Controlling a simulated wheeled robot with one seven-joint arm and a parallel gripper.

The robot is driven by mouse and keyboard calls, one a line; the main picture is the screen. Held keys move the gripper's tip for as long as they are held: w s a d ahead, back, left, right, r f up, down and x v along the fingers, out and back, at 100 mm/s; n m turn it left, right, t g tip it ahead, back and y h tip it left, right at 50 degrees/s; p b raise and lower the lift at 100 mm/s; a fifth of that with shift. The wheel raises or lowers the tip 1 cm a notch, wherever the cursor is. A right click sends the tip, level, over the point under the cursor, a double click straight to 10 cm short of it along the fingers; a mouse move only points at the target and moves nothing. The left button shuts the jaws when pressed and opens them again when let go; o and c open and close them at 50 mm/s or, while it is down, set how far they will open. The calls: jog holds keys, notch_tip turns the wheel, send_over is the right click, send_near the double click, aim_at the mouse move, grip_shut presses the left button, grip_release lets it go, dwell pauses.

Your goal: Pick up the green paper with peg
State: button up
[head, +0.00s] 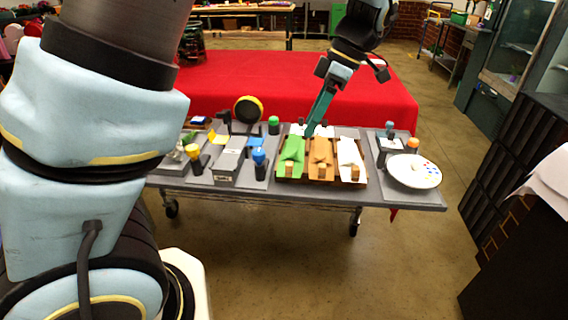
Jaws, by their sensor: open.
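The green paper (292,150) lies at the left of a row of three folded papers in a wooden tray on the grey cart. A wooden peg (288,168) is at its near end. My gripper (310,131) points down from the upper right, its tips in front of the upper right part of the green paper in the picture. The gripper is open with nothing seen in it. Its teal side hides the gap between the fingers, and I cannot tell whether the tips touch the paper.
A brown paper (320,152) and a white paper (350,154) lie right of the green one, each with a peg. A white plate (413,171) is further right. Blue-topped (259,158) and yellow-topped (194,154) items stand left. A red-covered table (240,75) is behind.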

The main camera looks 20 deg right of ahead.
send_over(289, 162)
jog(key=d, duration=0.3)
notch_tip(289, 162, down, 5)
jog(key=shift+s+p+x, duration=0.15)
jog(key=shift+p+x, duration=0.55)
jog(key=shift+x, duration=0.6)
jog(key=shift+s+p+x, duration=0.15)
jog(key=shift+p+x, duration=0.5)
jog(key=shift+x, duration=0.7)
jog(key=shift+a+r, duration=0.1)
jog(key=shift+a, duration=0.05)
jog(key=shift+c, duration=0.3)
grip_shut()
